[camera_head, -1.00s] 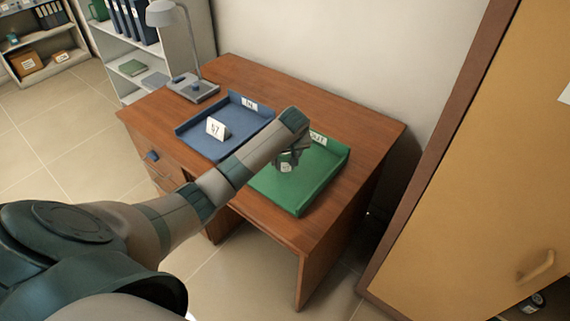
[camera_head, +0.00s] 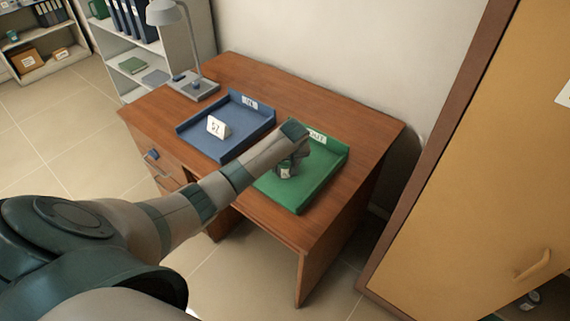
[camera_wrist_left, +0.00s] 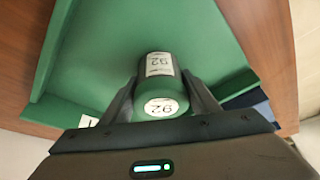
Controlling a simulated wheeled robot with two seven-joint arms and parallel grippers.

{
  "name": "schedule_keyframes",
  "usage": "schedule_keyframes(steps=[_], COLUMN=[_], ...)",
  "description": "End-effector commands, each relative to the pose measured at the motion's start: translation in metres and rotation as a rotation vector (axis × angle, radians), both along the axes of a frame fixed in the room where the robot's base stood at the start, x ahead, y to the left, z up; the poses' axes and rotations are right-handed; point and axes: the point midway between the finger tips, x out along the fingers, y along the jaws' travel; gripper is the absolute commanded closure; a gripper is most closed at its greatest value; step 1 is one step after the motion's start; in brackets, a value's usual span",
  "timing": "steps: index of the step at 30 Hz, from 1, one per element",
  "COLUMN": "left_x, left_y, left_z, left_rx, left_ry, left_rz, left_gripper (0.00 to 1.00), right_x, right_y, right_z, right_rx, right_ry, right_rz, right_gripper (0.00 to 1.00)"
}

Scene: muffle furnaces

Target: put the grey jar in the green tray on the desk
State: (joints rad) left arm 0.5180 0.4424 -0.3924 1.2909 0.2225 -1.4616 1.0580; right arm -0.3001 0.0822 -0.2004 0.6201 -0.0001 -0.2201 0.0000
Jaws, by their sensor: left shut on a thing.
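The green tray (camera_head: 318,186) lies on the right part of the brown desk. The jar (camera_head: 285,173) is a small dark greyish cylinder with white labels. It also shows in the left wrist view (camera_wrist_left: 152,88), with "92" on its side and end labels. My left gripper (camera_head: 292,165) is shut on it, with one finger on each side. The jar is inside the outline of the tray, low over its floor. I cannot tell whether it touches the floor. My arm hides part of the tray's left side. My right gripper is not in view.
A blue tray (camera_head: 203,141) with a white number card (camera_head: 217,127) lies left of the green one. A grey lamp (camera_head: 194,87) stands at the desk's back left. A yellow door (camera_head: 480,170) is at the right.

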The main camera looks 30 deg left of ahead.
Motion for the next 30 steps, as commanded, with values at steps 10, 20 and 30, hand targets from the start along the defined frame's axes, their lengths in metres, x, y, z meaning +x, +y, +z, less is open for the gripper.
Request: schedule_keyframes(steps=[10,20,30], left_x=[0.0,-0.001,-0.01], left_y=[0.0,-0.001,-0.014], left_z=[-0.002,0.004,0.041], left_rx=[0.0,0.0,-0.002], left_ry=[0.0,0.0,-0.003], left_rz=[0.0,0.0,-0.002], left_gripper=[0.26,0.26,0.26], right_x=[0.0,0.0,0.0], right_y=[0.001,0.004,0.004], right_z=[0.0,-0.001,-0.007], right_rx=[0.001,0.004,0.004], right_ry=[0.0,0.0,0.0], right_rz=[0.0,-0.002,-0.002], right_gripper=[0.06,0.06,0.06])
